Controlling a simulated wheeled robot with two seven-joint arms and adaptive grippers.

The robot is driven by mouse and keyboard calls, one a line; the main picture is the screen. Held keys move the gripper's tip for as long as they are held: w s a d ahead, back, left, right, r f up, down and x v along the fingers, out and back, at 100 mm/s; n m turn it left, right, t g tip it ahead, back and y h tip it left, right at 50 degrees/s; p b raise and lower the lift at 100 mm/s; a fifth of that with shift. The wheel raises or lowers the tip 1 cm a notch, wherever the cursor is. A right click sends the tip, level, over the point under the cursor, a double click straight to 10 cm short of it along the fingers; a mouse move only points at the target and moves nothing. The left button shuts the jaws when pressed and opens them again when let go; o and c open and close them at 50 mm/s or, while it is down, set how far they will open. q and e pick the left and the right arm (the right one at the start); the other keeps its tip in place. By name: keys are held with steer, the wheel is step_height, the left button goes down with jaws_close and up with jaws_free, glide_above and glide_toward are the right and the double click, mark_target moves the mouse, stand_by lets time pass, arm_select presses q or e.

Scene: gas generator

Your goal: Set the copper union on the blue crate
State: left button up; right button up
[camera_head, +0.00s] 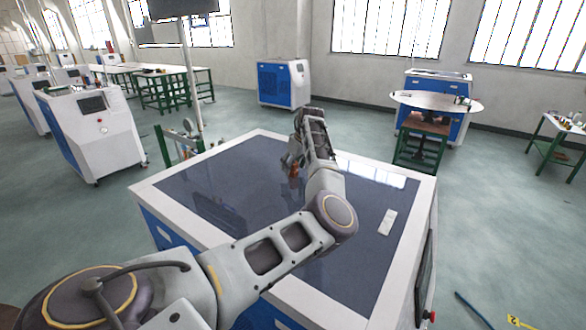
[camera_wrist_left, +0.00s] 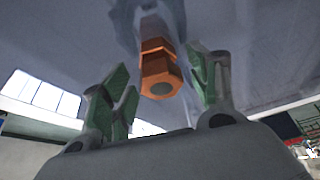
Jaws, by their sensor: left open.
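The copper union (camera_head: 294,171) is a small orange-brown fitting on the dark top of the white-and-blue cabinet (camera_head: 236,208). In the left wrist view the union (camera_wrist_left: 160,72) has a hex body and a dark round end. My left gripper (camera_head: 291,160) is at the union, its arm reaching over the cabinet. In the left wrist view its green-padded fingers (camera_wrist_left: 162,84) are open, one on each side of the union, with visible gaps. My arm hides part of the cabinet top. No separate blue crate can be made out. My right gripper is not in view.
A small light plate (camera_head: 387,222) lies on the cabinet top at the right. The top's left part looks clear. A round table (camera_head: 437,101) and a blue-and-white machine (camera_head: 284,83) stand farther back. Another machine (camera_head: 97,128) stands at the left.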

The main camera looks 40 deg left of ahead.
arm_select(q)
steer(key=shift+a+f, duration=0.1)
steer(key=shift+f, duration=0.1)
stand_by(0.3)
steer(key=c, duration=1.3)
steer(key=shift+o, duration=0.2)
steer(key=shift+r, duration=0.1)
step_height(320, 180, up, 9)
steer(key=shift+f+b, duration=0.2)
steer(key=shift+b, duration=0.9)
steer(key=shift+r, duration=0.65)
